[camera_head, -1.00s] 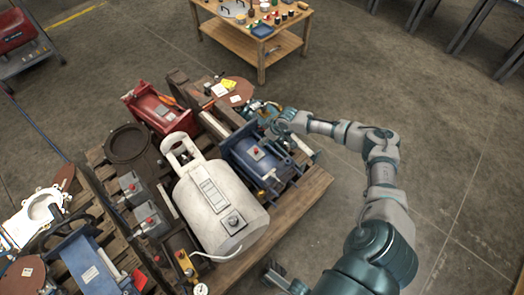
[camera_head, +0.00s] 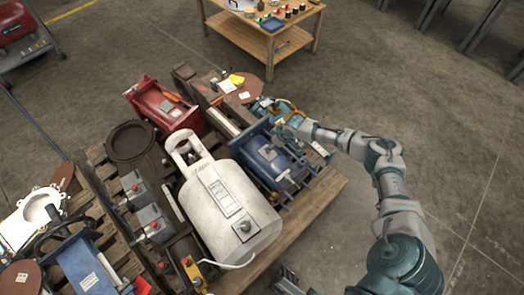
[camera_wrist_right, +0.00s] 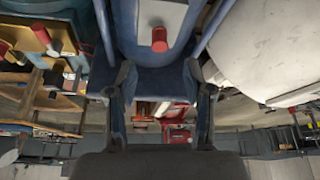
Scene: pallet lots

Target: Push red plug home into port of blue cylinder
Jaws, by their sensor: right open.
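In the head view the plug is too small to make out clearly. My right gripper (camera_wrist_right: 161,82) is open, its fingers apart at the cylinder's end, with the plug ahead between their lines. In the head view, its hand is at the cylinder's far end. My left gripper is not in view.
A wooden table (camera_head: 262,42) stands behind. Floor on the right is clear.

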